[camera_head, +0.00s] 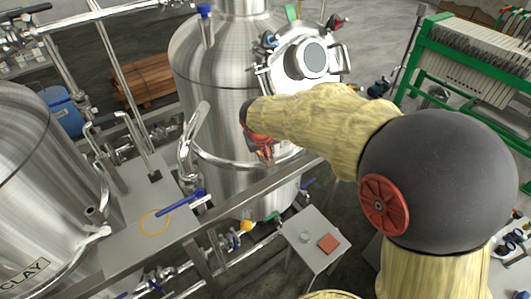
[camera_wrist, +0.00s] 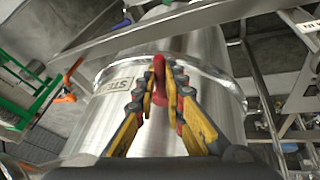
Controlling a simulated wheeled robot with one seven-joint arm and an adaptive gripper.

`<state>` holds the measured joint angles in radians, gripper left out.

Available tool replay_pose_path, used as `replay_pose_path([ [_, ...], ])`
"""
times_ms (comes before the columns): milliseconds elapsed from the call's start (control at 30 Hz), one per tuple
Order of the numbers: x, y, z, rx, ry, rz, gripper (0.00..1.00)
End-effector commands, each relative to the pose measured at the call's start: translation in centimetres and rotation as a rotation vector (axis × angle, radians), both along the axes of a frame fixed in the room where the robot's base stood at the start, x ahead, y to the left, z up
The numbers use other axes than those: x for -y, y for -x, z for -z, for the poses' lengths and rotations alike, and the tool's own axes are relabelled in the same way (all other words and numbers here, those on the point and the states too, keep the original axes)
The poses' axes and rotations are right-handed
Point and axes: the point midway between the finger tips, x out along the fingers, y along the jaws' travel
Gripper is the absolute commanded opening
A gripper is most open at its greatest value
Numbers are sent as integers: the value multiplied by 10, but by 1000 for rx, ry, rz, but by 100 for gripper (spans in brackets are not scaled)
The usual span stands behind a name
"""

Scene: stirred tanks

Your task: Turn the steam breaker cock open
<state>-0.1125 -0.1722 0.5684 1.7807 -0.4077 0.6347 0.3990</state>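In the wrist view, a red handle (camera_wrist: 160,84) stands upright in front of the steel tank (camera_wrist: 185,45). I take it to be the steam breaker cock's handle. My gripper (camera_wrist: 160,78) has its black and yellow fingers close together on either side of the handle, and they look shut on it. In the head view, my gripper (camera_head: 262,147) is at the front of the middle tank (camera_head: 213,85). My arm hides most of the fingers and the handle there.
A steel rail (camera_head: 270,185) runs below my gripper. A pale stand (camera_head: 314,240) with a red square is lower right. Another steel tank (camera_head: 40,170), marked "CLAY", is left. A green-framed filter press (camera_head: 470,65) stands right.

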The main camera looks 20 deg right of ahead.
Motion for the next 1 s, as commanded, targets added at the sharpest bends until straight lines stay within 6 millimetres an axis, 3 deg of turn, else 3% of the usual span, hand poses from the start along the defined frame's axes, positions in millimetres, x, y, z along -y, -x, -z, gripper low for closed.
replay_pose_path([
  [300,0,0,0,0,0,1,30],
  [667,-1,1,-4,1,0,1,30],
  [767,-3,4,-14,3,-2,1,30],
  [1000,-13,22,-57,6,-1,-1,30],
])
